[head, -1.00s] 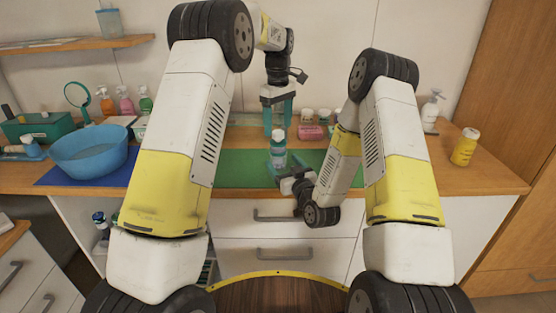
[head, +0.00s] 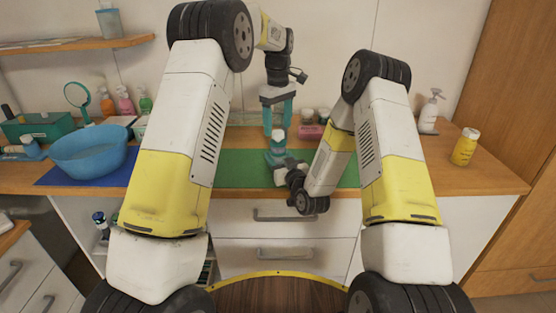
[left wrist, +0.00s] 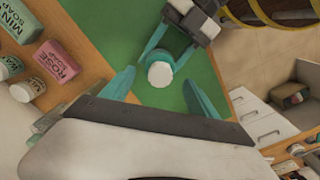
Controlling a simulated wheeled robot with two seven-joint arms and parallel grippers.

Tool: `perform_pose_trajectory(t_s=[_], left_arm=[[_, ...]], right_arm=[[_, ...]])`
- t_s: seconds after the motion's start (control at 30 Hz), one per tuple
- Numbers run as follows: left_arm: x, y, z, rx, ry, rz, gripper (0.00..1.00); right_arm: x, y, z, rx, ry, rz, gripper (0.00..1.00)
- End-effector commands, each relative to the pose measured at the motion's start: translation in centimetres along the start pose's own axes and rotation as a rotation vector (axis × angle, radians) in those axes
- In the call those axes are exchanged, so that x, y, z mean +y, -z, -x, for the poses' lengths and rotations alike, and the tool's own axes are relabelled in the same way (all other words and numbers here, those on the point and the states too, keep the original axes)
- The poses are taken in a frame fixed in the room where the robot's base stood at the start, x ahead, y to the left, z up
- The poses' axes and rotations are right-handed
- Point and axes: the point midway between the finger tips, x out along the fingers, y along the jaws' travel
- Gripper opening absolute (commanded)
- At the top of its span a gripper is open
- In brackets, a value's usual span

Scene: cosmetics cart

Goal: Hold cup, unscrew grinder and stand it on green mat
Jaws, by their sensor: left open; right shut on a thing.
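The grinder stands upright on the cup; its pale round top (head: 279,134) shows in the head view, and its white cap (left wrist: 160,74) shows from above in the left wrist view. The cup below is mostly hidden by my right gripper. My right gripper (head: 276,158) is shut on the cup low down, from the front right. My left gripper (head: 278,120) points down above the grinder, its teal fingers open and apart on either side. Its fingers also show in the left wrist view (left wrist: 162,92), with the cap between them. The green mat (head: 232,168) lies underneath.
A blue basin (head: 90,158) stands on a blue mat (head: 53,178) at the left. Pink soap (head: 311,131) and small jars lie behind the mat. A yellow bottle (head: 464,147) stands at the right. The mat's left part is clear.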

Motion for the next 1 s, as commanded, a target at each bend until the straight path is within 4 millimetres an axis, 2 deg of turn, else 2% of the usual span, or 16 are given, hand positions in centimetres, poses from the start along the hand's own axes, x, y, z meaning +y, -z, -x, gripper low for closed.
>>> perform_pose_trajectory(t_s=[0.03,0.1,0.33,0.47,0.57,1.0], left_arm=[[0.0,0.0,0.0,0.0,0.0,0.0,0.69],[0.0,0.0,0.0,0.0,0.0,0.0,0.69],[0.0,-0.01,-0.02,-0.001,0.0,-0.027,0.69],[-0.03,-0.02,-0.13,-0.003,0.002,-0.161,0.69],[-0.05,-0.06,-0.26,-0.005,0.005,-0.351,0.69],[-0.12,-0.15,-0.55,-0.016,0.005,-1.396,0.69]], right_arm=[[0.01,0.0,0.01,0.0,0.0,0.0,0.09],[0.02,0.01,0.01,0.0,0.0,0.0,0.0],[0.02,0.01,0.01,0.0,0.0,0.0,0.0],[0.02,0.01,0.01,0.0,0.0,0.0,0.0],[0.02,0.01,0.01,0.0,0.0,0.0,0.0],[0.02,0.01,0.01,0.0,0.0,0.0,0.0]])
